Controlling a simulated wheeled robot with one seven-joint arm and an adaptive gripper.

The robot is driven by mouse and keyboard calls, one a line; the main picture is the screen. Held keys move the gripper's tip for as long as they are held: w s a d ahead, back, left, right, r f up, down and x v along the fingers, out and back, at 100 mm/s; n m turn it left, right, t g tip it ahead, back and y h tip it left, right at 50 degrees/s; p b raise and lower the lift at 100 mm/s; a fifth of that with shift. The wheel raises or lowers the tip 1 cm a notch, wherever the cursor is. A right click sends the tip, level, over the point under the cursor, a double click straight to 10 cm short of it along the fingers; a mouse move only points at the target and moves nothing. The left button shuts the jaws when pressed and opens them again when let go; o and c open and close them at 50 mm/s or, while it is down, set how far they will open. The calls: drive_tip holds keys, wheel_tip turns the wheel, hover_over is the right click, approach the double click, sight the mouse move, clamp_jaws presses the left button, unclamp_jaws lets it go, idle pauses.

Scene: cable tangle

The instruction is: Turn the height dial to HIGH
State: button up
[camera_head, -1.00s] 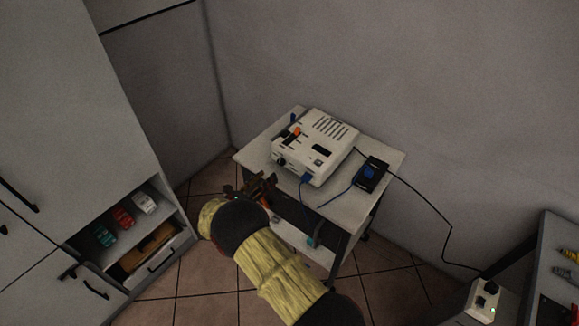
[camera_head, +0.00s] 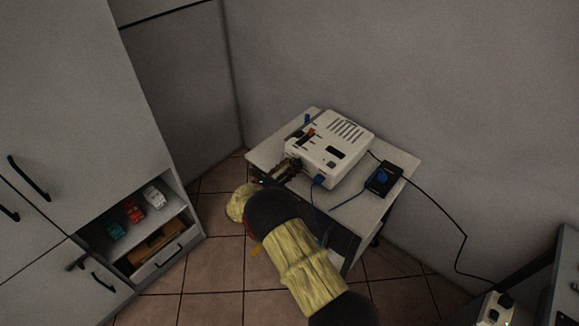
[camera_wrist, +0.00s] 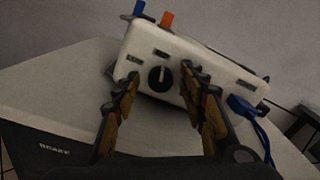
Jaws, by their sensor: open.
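The white device (camera_head: 335,165) sits on a small cart. In the wrist view its front face (camera_wrist: 205,82) carries a round black dial (camera_wrist: 160,78) with a pale pointer line that points roughly upward. Small dark labels surround the dial, too blurred to read surely. My gripper (camera_wrist: 163,76) is open, with one finger left of the dial and one right of it. I cannot tell whether either touches it. In the head view my gripper (camera_head: 287,169) is at the device's front left corner and hides the dial.
The cart top (camera_head: 350,215) also holds a dark box with a blue face (camera_head: 384,178). A blue cable (camera_wrist: 255,125) plugs into the device front, right of my fingers. An orange piece (camera_wrist: 167,18) stands on the device. A cabinet (camera_head: 150,215) with small coloured items stands left.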

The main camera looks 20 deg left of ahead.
drive_tip(key=shift+c, duration=0.2)
clamp_jaws()
idle(0.3)
